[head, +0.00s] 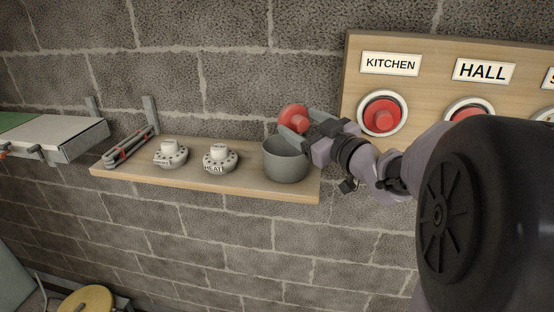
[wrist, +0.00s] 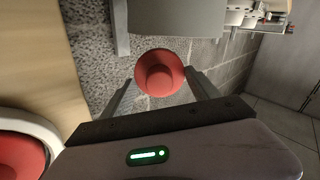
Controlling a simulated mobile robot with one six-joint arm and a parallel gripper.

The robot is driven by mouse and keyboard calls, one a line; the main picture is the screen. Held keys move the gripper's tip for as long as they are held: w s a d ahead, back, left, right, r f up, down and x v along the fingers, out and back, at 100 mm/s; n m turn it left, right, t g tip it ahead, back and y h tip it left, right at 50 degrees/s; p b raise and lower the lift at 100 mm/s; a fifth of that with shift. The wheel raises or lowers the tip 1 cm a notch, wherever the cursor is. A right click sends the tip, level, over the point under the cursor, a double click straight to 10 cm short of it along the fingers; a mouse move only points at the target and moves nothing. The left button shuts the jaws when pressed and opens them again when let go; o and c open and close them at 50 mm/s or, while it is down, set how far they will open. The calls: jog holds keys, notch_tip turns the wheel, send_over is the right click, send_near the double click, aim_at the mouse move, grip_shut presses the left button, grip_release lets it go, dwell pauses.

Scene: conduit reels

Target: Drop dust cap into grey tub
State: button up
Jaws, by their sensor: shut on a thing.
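The red dust cap (head: 293,119) is between the fingers of my gripper (head: 300,127), which is shut on it. In the head view the cap shows at the upper edge of the grey tub (head: 286,163), overlapping its back rim in the picture. The tub stands on the right end of the wooden shelf (head: 245,184); its inside is mostly hidden. In the wrist view the cap (wrist: 160,74) sits between the two fingertips (wrist: 160,88), with the grey tub (wrist: 175,18) beyond it at the top.
Two white round fittings (head: 220,158) and a dark red-handled tool (head: 130,146) lie left of the tub on the shelf. A wooden board with KITCHEN (head: 390,64) and HALL (head: 484,71) labels and red-capped openings (head: 381,114) is at right, close to my arm.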

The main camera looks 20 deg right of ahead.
jog(key=o, duration=1.2)
jog(key=shift+o, duration=0.9)
jog(key=shift+w, duration=0.3)
jog(key=s+d+b, duration=0.2)
jog(key=s, duration=1.5)
jog(key=shift+s+d, duration=0.2)
jog(key=shift+d, duration=0.05)
